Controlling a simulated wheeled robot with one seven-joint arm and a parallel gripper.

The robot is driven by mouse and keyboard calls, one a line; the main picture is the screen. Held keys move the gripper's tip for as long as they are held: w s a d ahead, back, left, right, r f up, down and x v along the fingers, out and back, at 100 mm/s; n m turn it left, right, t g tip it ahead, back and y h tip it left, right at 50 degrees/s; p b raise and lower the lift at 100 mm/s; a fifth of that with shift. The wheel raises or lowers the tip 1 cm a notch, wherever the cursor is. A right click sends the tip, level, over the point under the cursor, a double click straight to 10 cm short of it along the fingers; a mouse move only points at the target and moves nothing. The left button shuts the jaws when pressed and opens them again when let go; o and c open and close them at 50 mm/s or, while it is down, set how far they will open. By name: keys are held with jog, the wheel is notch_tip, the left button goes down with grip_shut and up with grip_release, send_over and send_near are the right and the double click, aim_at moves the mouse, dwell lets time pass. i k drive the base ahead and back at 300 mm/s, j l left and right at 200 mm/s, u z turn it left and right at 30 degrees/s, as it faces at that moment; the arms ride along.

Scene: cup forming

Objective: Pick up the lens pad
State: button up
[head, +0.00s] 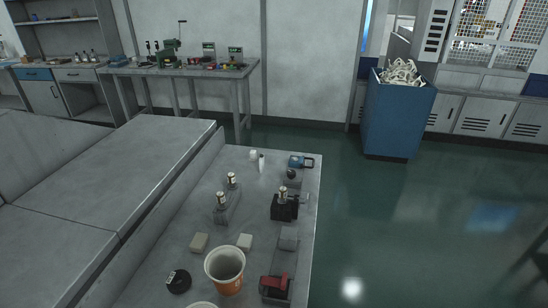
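I cannot tell for sure which item is the lens pad. A small beige block-like pad (199,242) lies on the grey table (215,170), left of a paper cup. A paler, whitish pad (245,242) lies just behind the cup. A grey block (288,238) sits to the right of them. Nothing is seen touching the pads. My gripper is not in view.
The open white-and-orange cup (225,268) stands in front, with a black round item (178,281) to its left. A red-and-black tool (274,285) is at the right edge. A black holder (284,207) and small bottles (221,199) stand farther back.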

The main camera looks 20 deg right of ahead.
aim_at(252, 158)
jog(key=u, duration=0.45)
jog(key=i+l+u, duration=0.1)
jog(key=l+u, duration=1.05)
jog(key=l, duration=0.45)
jog(key=k+l+u, duration=0.1)
jog(key=l, duration=0.4)
jog(key=k+l+u, duration=0.1)
jog(key=l, duration=0.35)
jog(key=k+l, duration=0.1)
jog(key=l, duration=0.35)
